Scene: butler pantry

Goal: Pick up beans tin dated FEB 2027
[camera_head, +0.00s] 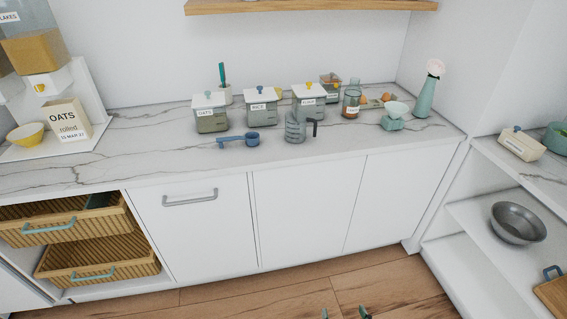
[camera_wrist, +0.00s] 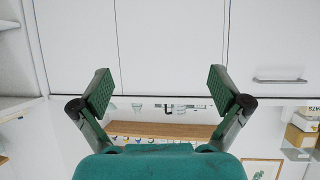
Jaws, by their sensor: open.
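I cannot make out a beans tin or a FEB 2027 date in either view. My gripper (camera_wrist: 160,90) is open and empty, its two green fingers wide apart in the wrist view. In the head view only the fingertips of my gripper (camera_head: 345,313) show at the bottom edge, above the wooden floor and in front of the white cabinets. It is well away from everything on the counter.
The marble counter (camera_head: 150,135) holds canisters labelled OATS (camera_head: 210,122) and RICE (camera_head: 261,118), a blue scoop (camera_head: 238,140) and a measuring jug (camera_head: 296,130). An OATS box (camera_head: 68,122) stands left. Wicker drawers (camera_head: 100,270) are below; right shelves hold a metal bowl (camera_head: 518,222).

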